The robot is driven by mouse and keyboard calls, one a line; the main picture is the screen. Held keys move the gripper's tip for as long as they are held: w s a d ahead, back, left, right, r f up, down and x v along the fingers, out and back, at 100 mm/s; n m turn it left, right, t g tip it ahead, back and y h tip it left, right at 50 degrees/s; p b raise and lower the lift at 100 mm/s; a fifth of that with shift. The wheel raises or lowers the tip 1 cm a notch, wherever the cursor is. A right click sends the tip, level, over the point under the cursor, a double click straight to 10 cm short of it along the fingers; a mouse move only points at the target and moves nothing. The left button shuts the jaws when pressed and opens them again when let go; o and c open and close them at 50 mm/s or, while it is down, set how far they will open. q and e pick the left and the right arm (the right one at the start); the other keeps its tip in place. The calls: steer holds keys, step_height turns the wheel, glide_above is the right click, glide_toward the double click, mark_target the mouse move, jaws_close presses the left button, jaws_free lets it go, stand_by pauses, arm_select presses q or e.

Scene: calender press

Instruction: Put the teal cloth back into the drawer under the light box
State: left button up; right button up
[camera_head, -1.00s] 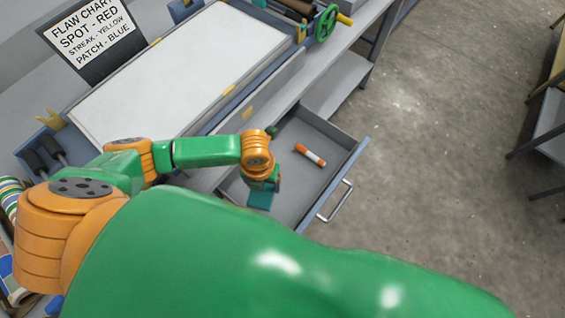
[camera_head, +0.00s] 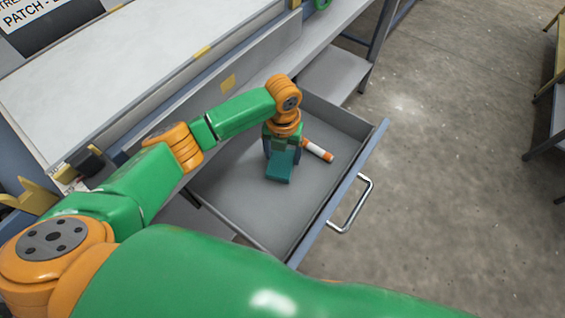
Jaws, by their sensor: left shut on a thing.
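The drawer (camera_head: 245,205) under the light box (camera_head: 110,75) stands open, with its silver handle (camera_head: 352,206) at the right. My left gripper (camera_head: 281,158) points down over the drawer and is shut on the teal cloth (camera_head: 280,167). The cloth is a small folded teal block within the drawer's outline. I cannot tell whether it touches the drawer floor. The gripper's fingers are mostly hidden by the wrist and the cloth. My right gripper is not in view.
An orange and white marker (camera_head: 317,150) lies in the drawer just right of the cloth. The near part of the drawer floor is bare. A yellow holder (camera_head: 32,197) stands at the left.

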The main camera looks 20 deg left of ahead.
mark_target(283, 157)
arm_select(q)
steer(key=shift+f+p, duration=0.2)
steer(key=shift+p, duration=0.2)
steer(key=shift+f, duration=0.2)
steer(key=o, duration=1)
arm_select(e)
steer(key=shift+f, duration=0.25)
arm_select(q)
steer(key=shift+r, duration=0.25)
step_height(283, 157, up, 12)
steer(key=shift+p, duration=0.35)
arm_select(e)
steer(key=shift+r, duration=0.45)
